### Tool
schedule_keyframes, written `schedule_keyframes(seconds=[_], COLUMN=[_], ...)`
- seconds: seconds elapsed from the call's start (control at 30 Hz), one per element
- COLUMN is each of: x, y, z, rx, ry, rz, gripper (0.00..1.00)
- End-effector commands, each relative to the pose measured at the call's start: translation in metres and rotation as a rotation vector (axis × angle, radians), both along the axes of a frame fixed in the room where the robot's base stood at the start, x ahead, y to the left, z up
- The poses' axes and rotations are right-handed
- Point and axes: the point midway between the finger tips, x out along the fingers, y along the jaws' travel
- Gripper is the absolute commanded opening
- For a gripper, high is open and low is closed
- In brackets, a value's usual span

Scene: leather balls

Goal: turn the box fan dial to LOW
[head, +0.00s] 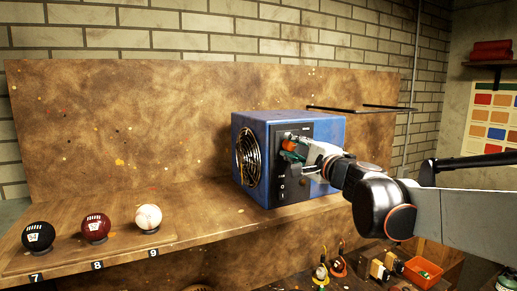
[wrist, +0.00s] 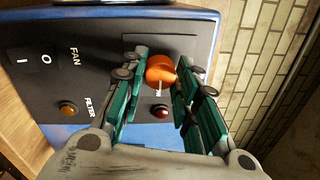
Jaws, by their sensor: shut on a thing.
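The blue box fan (head: 322,128) stands on the wooden bench, its round grille facing left in the head view. Its black control panel (head: 293,190) faces me. The orange dial (wrist: 160,67) sits between the green-padded fingers of my gripper (wrist: 158,80), which is shut on it. In the head view my gripper (head: 293,150) reaches the upper panel from the right, and a bit of the orange dial (head: 288,143) shows. A pale mark lies just below the dial in the wrist view. The position lettering around the dial is mostly hidden, so its setting cannot be read.
Black (head: 38,236), dark red (head: 96,227) and white (head: 148,217) balls sit at the bench's left. A red tray (head: 423,271) lies lower right.

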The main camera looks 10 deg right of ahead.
Motion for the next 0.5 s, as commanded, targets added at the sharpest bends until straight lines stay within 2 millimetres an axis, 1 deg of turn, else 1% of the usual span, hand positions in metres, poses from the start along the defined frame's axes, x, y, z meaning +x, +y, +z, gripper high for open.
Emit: schedule_keyframes(seconds=[0.13,0.17,0.2,0.23,0.27,0.5], x=[-0.0007,-0.0007,-0.0006,-0.0006,-0.0006,-0.0003], y=[-0.0003,-0.0003,-0.0003,-0.0003,-0.0002,0.0000], z=[-0.0018,-0.0018,-0.0017,-0.0016,-0.0016,-0.0008], rx=[-0.003,-0.003,-0.003,-0.003,-0.003,-0.002], ry=[0.000,0.000,0.000,0.000,0.000,0.000], rz=[-0.001,-0.001,-0.001,-0.001,-0.001,0.000], gripper=[0.04,0.30,0.40,0.46,0.49,0.49])
